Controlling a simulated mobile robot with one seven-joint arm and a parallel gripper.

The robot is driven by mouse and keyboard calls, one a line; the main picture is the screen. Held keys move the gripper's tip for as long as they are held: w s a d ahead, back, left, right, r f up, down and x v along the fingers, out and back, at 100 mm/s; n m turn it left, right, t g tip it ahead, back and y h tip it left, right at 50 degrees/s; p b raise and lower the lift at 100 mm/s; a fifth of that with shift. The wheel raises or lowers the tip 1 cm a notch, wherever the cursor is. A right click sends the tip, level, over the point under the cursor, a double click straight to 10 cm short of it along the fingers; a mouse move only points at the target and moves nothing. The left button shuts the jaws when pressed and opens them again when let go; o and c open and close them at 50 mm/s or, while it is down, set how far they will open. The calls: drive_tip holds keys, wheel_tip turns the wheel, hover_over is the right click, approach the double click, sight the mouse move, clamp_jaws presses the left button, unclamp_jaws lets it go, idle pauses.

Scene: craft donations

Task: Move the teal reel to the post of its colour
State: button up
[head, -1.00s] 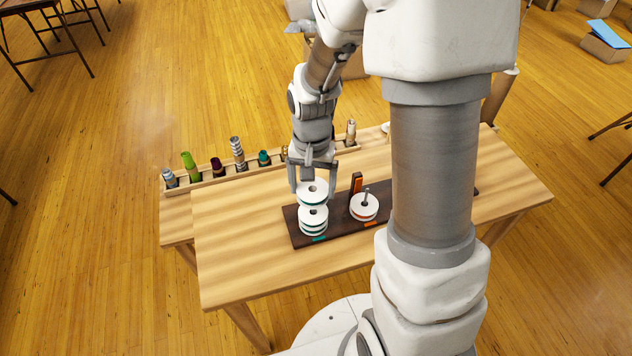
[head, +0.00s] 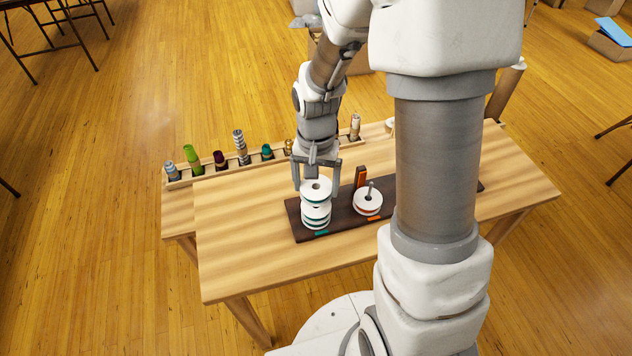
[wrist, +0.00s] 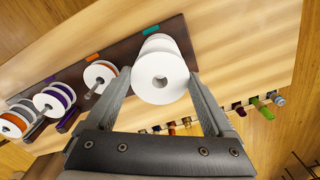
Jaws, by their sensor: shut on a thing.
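My gripper (head: 317,187) is shut on a white-flanged reel (head: 316,186), holding it flat over the stack of teal-edged reels (head: 315,219). The stack stands at the left end of the dark board (head: 340,216), by a teal tag (head: 322,233). The held reel sits very close to the stack top; I cannot tell whether they touch.
A reel (head: 367,203) is on the post by the orange tag (head: 375,218). In the wrist view a purple reel (wrist: 62,92) and another orange reel (wrist: 14,126) stand farther along the board. A rack of bobbins (head: 204,178) runs along the table's back. The front tabletop is clear.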

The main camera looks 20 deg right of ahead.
drive_tip(key=shift+f+b, duration=1.5)
drive_tip(key=shift+f, duration=0.5)
drive_tip(key=o, duration=1.1)
drive_tip(key=shift+c, duration=0.2)
wheel_tip(320, 180, up, 18)
drive_tip(key=p, duration=0.3)
drive_tip(key=shift+f+p, duration=0.25)
drive_tip(key=shift+p, duration=0.1)
drive_tip(key=shift+r, duration=0.1)
drive_tip(key=s+r+n+t+p, duration=0.4)
drive_tip(key=s+r+n+t, duration=0.1)
drive_tip(key=s+r, duration=0.8)
drive_tip(key=shift+s+r+n+t, duration=0.3)
drive_tip(key=shift+s+r, duration=0.1)
drive_tip(key=shift+r, duration=0.05)
